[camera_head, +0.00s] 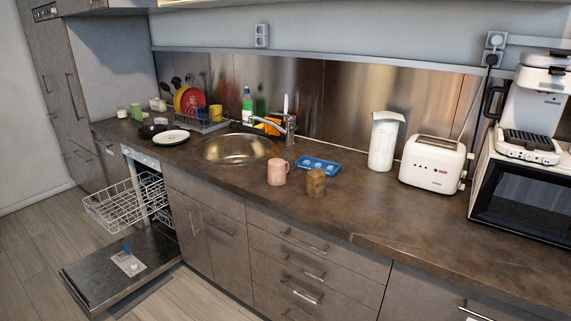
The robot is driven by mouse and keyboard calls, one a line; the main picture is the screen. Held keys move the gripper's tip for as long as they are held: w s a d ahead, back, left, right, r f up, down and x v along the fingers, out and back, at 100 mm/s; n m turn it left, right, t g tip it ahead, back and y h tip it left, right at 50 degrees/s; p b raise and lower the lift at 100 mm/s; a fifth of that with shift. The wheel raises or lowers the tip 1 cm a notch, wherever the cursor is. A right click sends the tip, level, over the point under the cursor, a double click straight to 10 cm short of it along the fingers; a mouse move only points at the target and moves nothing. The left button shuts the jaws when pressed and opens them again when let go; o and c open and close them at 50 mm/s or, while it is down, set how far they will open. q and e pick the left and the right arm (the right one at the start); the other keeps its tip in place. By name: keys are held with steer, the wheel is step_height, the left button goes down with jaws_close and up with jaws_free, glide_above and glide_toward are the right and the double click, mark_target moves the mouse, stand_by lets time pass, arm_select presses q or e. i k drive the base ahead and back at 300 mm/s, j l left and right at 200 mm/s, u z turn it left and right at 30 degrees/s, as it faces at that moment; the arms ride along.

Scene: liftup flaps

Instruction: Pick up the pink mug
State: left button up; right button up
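The pink mug (276,172) stands upright on the brown countertop (375,222), close to the front edge and just right of the sink. Its handle points to the right. A brown patterned mug or cup (315,182) stands to its right, a small gap away. A blue tray (317,165) lies behind and to the right of the pink mug. Neither of my grippers shows in the head view.
The sink (237,149) with its tap (289,125) lies left of the mug. The dishwasher door (118,270) hangs open, its wire rack (128,200) pulled out. A toaster (432,163) and white container (383,142) stand right. The counter's front right is clear.

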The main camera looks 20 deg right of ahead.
mark_target(277, 171)
steer(key=i+j+z, duration=0.2)
steer(key=i+z, duration=0.15)
steer(key=z, duration=0.15)
steer(key=i+j+z, duration=0.25)
steer(key=z, duration=0.2)
steer(key=i+j+z, duration=0.2)
steer(key=j+z, duration=0.3)
